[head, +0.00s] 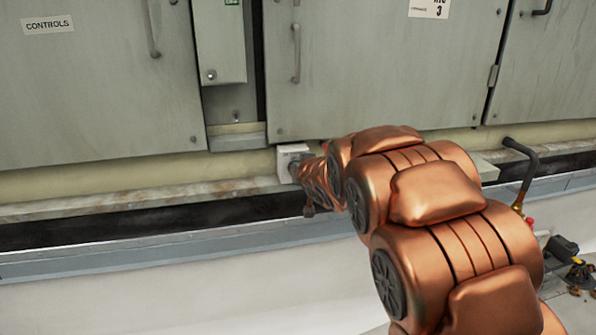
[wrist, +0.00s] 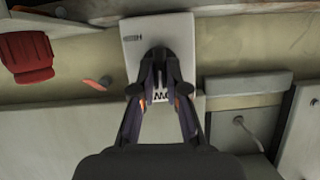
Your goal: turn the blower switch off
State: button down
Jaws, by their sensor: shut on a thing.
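The blower switch is a small pale box (head: 287,158) low on the wall ledge below the cabinet doors. In the wrist view its white plate (wrist: 178,28) fills the top middle, with a small dark slot mark at upper left and a partly covered black-lettered label below. My gripper (wrist: 159,62) is at the box front, its two fingers closed together on the switch handle. The fingertips hide the handle, so its angle cannot be told. In the head view my copper arm covers the right side of the box.
Grey cabinet doors (head: 390,70) with handles stand above, one marked CONTROLS (head: 49,25). A grey ledge (head: 150,247) runs below. A dark bent pipe (head: 526,165) rises at right. The wrist view shows a red object (wrist: 27,57) at left and a grey box (wrist: 248,88) at right.

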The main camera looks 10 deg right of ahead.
jog(key=c, duration=1.2)
grip_release()
jog(key=shift+s+r, duration=0.1)
jog(key=shift+v, duration=5.9)
jog(key=s+r+g+p, duration=0.5)
jog(key=s+p, duration=0.6)
jog(key=s, duration=0.3)
jog(key=s+r+g+p, duration=0.5)
jog(key=s+p, duration=0.6)
jog(key=s, duration=0.3)
jog(key=s+r+g+p, duration=0.5)
jog(key=s+r+p, duration=0.2)
jog(key=s+p, duration=0.4)
jog(key=shift+s+a+r+p, duration=0.1)
jog(key=shift+s+p, duration=0.1)
jog(key=shift+s, duration=0.5)
jog(key=shift+s+a+r+p, duration=0.15)
jog(key=shift+s+p, duration=0.05)
jog(key=shift+s, duration=0.55)
